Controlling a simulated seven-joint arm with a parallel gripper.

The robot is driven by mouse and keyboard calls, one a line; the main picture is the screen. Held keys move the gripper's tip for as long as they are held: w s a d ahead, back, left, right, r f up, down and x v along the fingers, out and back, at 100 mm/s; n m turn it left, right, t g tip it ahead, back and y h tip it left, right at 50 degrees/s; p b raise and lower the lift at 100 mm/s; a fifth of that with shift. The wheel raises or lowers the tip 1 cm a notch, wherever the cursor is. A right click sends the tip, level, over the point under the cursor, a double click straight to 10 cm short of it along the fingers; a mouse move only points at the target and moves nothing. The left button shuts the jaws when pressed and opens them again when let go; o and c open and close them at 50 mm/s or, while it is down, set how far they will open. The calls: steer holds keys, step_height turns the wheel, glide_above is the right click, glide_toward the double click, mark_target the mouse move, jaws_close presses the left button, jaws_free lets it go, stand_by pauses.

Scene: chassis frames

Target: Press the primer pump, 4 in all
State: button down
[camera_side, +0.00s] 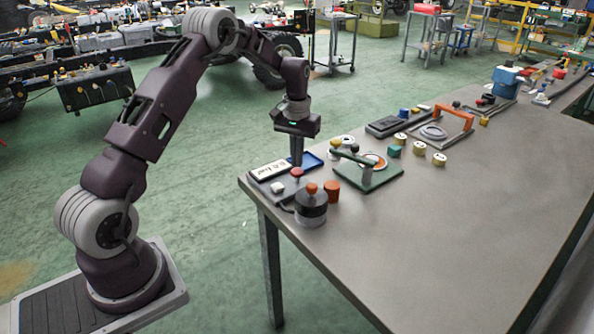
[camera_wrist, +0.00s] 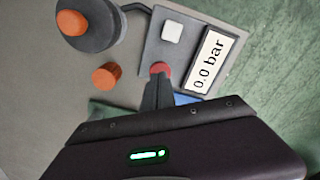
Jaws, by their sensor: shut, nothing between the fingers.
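A dark round pump body (camera_side: 311,208) with an orange knob (camera_side: 312,188) on top stands at the table's near corner; it also shows at the top left of the wrist view (camera_wrist: 100,25). A hose joins it to a grey panel (camera_wrist: 152,50). The panel carries a white square button (camera_wrist: 172,32), a red round button (camera_wrist: 160,68) and a display (camera_wrist: 208,60) reading 0.0 bar. My gripper (camera_side: 297,164) is shut and empty, pointing down with its tips at or just above the red button. Whether they touch it I cannot tell; the fingers partly hide it.
A loose orange cylinder (camera_side: 332,191) stands beside the pump. A blue tray (camera_side: 312,160) lies behind the panel, and a green plate with a handle (camera_side: 368,172) is to the right. The table's front right (camera_side: 440,240) is clear.

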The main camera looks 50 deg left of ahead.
steer(key=shift+f, duration=0.15)
steer(key=shift+f, duration=1.3)
steer(key=shift+r, duration=1.45)
steer(key=shift+f, duration=0.3)
steer(key=shift+f, duration=1.15)
steer(key=shift+r, duration=1.45)
